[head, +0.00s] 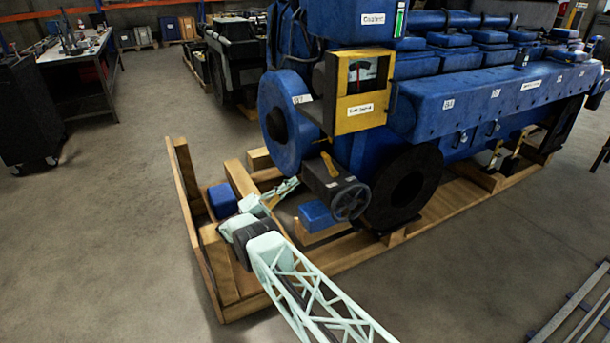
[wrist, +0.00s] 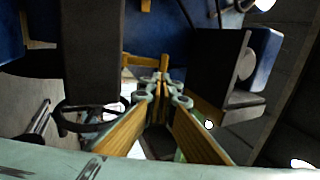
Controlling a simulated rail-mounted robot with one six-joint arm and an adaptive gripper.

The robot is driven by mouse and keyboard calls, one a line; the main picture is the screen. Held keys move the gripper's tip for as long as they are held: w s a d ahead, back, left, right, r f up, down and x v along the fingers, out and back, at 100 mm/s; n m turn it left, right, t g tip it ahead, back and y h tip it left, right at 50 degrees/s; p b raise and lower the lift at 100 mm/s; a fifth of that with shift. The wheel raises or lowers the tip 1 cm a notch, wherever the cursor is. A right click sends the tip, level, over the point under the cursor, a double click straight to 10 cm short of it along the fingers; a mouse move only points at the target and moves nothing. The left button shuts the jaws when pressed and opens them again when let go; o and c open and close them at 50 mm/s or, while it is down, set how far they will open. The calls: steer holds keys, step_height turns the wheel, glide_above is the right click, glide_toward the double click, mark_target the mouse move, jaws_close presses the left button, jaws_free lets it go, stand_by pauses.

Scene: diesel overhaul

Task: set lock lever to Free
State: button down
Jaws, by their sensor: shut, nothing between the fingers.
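The lock lever is most likely the small yellow lever (head: 330,165) on the dark box (head: 318,178) at the near end of the blue engine, beside a handwheel (head: 352,202). My gripper (head: 290,187) is pale green, shut and empty, to the left of the box and apart from the lever in the head view. In the wrist view my shut fingers (wrist: 163,90) point ahead. A yellow piece (wrist: 142,61), likely the lever, shows just beyond their tips; contact cannot be told. The handwheel (wrist: 90,117) is at left. No lever marking is readable.
The engine (head: 470,95) stands on a wooden pallet (head: 185,185). A yellow gauge panel (head: 361,90) overhangs above the box. Blue blocks (head: 222,200) (head: 317,216) lie near my arm. Open floor (head: 110,240) is at left.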

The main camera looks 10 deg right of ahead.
glide_toward(330, 165)
steer(key=w+d+r, duration=0.2)
steer(key=d+r, duration=0.1)
steer(key=r, duration=0.2)
steer(key=shift+d+r+b, duration=0.15)
steer(key=shift+r+b, duration=0.2)
steer(key=shift+b, duration=0.1)
